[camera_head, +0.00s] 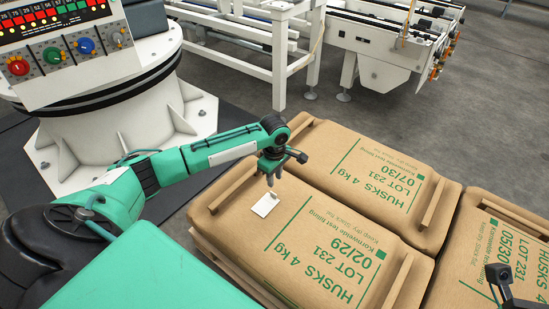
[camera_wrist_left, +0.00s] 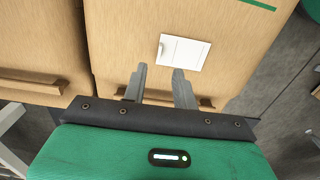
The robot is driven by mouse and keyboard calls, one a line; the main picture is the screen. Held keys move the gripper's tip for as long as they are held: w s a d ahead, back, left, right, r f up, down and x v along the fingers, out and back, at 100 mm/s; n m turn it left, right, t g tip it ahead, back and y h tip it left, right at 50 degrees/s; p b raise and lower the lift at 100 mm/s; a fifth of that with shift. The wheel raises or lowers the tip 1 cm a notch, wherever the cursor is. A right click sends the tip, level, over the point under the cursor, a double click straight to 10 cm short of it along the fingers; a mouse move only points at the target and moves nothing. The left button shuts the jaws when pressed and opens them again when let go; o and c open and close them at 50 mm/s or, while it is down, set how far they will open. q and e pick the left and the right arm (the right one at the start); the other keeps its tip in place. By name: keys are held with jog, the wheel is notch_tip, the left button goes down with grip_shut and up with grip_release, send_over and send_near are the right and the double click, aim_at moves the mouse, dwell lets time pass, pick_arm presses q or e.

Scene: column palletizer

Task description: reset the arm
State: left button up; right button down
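My left arm reaches in from the left. Its gripper (camera_head: 270,184) is over the near bag (camera_head: 335,235), marked HUSKS 4 kg, LOT 231, 02/29. A small white tag (camera_head: 265,205) lies on that bag just below the fingertips. In the left wrist view the two grey fingers (camera_wrist_left: 159,70) stand apart with nothing between them, and the white tag (camera_wrist_left: 184,52) lies just beyond their tips. A dark part of my right gripper (camera_head: 500,275) shows at the lower right edge; its fingers cannot be made out clearly.
Another bag (camera_head: 365,165), marked 07/30, lies behind the near one, and a third bag (camera_head: 495,250), marked 05/30, lies at the right. A control panel (camera_head: 60,50) with coloured buttons is at the upper left. White conveyor frames (camera_head: 290,50) stand behind on the grey floor.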

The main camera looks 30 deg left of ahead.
pick_arm(q)
notch_tip(320, 180, up, 6)
jog(key=shift+f+p, duration=0.1)
jog(key=shift+p, duration=0.75)
